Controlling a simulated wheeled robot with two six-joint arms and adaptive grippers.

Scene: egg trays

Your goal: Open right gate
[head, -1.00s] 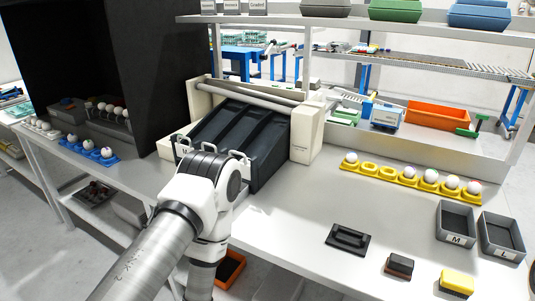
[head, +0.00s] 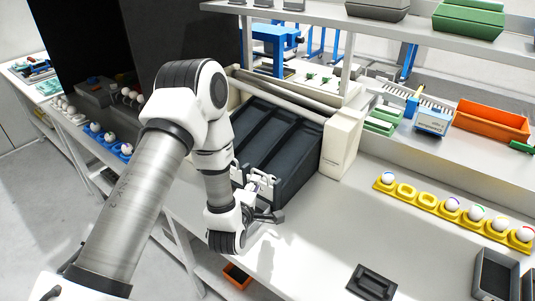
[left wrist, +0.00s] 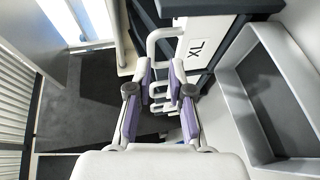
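The dark sorter (head: 285,135) has three sloping chutes side by side between cream end walls. White loop handles (head: 262,182) stand at its lower front edge; my arm partly hides the left chute's front. In the left wrist view, a white handle (left wrist: 165,38) sits beside a plate marked XL (left wrist: 196,48), with more handles beyond it. My left gripper (head: 278,216) is low in front of the sorter's right front corner. In the left wrist view, its purple-padded fingers (left wrist: 162,72) are apart, close to the nearest handle. Contact is unclear. My right gripper is not in view.
A yellow egg tray (head: 440,207) with several eggs lies right of the sorter. A black handled block (head: 372,283) and a grey bin (head: 492,275) are at front right. A blue egg tray (head: 108,140) is at left. The white tabletop between is clear.

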